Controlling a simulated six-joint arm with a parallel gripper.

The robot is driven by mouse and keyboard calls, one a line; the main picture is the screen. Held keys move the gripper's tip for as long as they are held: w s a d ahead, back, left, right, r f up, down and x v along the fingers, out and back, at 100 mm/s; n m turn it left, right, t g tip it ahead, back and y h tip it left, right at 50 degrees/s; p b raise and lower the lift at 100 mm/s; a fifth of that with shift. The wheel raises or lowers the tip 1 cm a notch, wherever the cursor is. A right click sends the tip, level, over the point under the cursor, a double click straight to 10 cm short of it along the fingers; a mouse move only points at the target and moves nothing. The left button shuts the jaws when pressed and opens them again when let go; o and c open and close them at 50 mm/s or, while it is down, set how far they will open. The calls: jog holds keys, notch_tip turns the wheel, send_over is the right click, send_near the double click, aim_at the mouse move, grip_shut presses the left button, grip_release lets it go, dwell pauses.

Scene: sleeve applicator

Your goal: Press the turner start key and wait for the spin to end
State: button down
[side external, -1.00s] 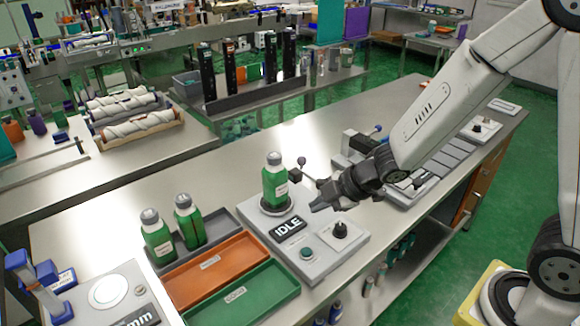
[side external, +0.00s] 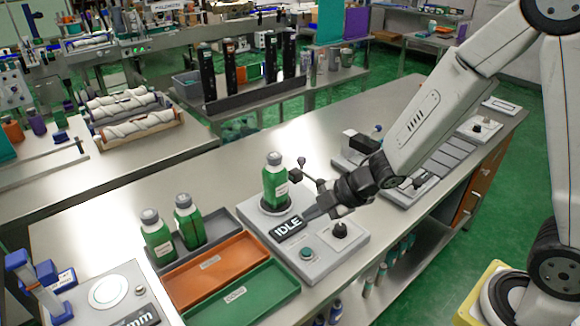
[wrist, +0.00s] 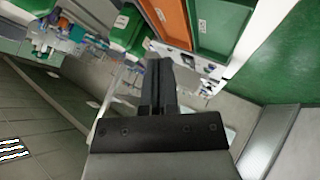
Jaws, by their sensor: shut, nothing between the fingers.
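The turner (side external: 329,261) is a light grey unit with a dark display (side external: 289,227) that reads IDLE. A green bottle with a grey cap (side external: 275,182) stands upright on its round dark seat. A round green key (side external: 306,253) and a black knob (side external: 339,231) sit on the front part of the unit. My gripper (side external: 310,213) is shut and empty, above the turner between the bottle and the knob, with its tips near the right end of the display in the picture. Its closed fingers also show in the wrist view (wrist: 159,85), where they hide part of the unit.
An orange tray (side external: 208,263) and a green tray (side external: 240,294) lie left of the turner. Two green bottles (side external: 157,238) stand in a grey tray behind them. A thin arm with a dark knob (side external: 301,161) rises beside the turner's bottle.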

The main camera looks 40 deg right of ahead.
aim_at(310, 251)
jog(key=shift+f, duration=4)
